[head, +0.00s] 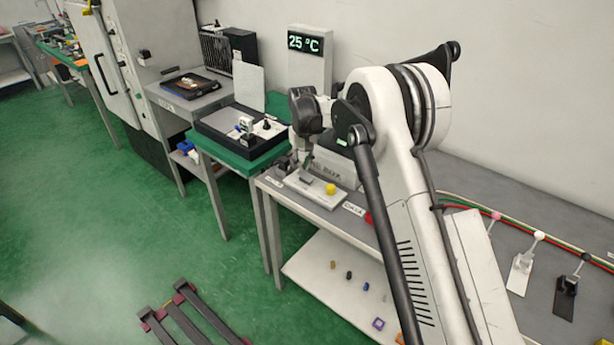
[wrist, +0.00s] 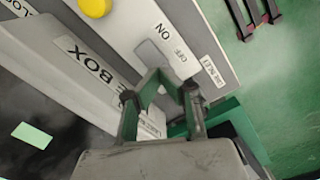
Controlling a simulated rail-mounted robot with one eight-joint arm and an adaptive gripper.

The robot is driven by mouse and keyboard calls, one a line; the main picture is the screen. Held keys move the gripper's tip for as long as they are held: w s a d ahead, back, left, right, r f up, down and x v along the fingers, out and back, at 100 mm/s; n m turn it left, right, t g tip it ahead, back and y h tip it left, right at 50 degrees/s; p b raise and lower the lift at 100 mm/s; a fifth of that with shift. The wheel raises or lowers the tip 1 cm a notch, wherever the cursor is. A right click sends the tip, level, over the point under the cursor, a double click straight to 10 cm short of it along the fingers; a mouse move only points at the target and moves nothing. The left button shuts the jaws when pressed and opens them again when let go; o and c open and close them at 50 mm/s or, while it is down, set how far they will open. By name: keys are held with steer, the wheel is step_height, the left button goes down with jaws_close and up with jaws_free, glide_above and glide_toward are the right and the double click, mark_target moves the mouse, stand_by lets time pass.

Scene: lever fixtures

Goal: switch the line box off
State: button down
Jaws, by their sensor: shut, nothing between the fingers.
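The line box (head: 340,169) is a pale box on the grey bench, with lettering ending in "BOX" on its face; it also shows in the wrist view (wrist: 65,75). In front of it is a light plate (wrist: 145,22) with ON and OFF labels and a round yellow knob (head: 331,188), also at the top of the wrist view (wrist: 95,6). My gripper (head: 306,177) is shut and empty, low over the left part of the plate. In the wrist view my gripper (wrist: 173,82) is by the OFF label. The switch lever cannot be made out; the fingers cover part of the plate.
A green-topped table (head: 245,163) with a black tray stands left of the bench. A red object (head: 369,218) is partly behind my arm. The green floor at left is mostly clear.

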steer(key=shift+f+b, duration=0.65)
steer(key=shift+f, duration=0.3)
stand_by(0.6)
steer(key=shift+r, duration=0.15)
steer(key=shift+r+p, duration=0.95)
steer(key=shift+r, duration=2.4)
